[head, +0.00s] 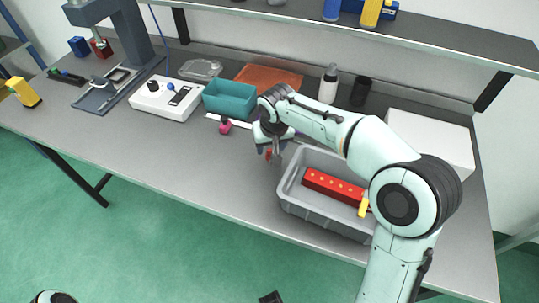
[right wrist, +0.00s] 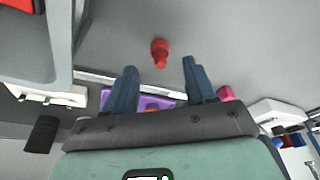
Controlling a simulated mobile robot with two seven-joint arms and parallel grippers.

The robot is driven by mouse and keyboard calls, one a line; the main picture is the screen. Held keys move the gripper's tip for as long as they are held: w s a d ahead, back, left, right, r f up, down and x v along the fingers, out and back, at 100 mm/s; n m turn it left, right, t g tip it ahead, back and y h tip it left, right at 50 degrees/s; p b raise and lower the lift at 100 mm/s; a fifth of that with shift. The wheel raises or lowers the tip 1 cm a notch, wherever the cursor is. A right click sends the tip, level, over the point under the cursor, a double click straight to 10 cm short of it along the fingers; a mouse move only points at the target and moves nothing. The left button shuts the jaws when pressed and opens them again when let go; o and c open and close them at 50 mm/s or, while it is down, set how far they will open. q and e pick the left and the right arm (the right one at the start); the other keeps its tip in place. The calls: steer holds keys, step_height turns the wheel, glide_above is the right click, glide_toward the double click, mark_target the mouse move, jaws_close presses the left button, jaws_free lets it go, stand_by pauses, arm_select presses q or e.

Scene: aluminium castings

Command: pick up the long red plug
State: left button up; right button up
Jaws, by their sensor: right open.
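The red plug (right wrist: 160,52) lies or stands on the grey bench top, just beyond the fingertips of my right gripper (right wrist: 159,66) and roughly between them in the right wrist view. In the head view the red plug (head: 268,156) shows as a small red bit by the fingers of my right gripper (head: 268,150), partly hidden. My right gripper is open, and nothing is between its fingers. It hangs over the bench, left of the grey crate. My left gripper does not show.
A grey crate (head: 292,190) with a red block (head: 333,186) stands close on the right. A pink plug (head: 225,125) lies to the left. A teal bin (head: 230,98) and a white control box (head: 166,98) stand behind. A purple object (right wrist: 152,102) is partly hidden behind the fingers.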

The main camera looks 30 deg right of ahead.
mark_target(270, 150)
steer(key=x, duration=0.4)
steer(key=shift+f, duration=0.1)
jaws_close()
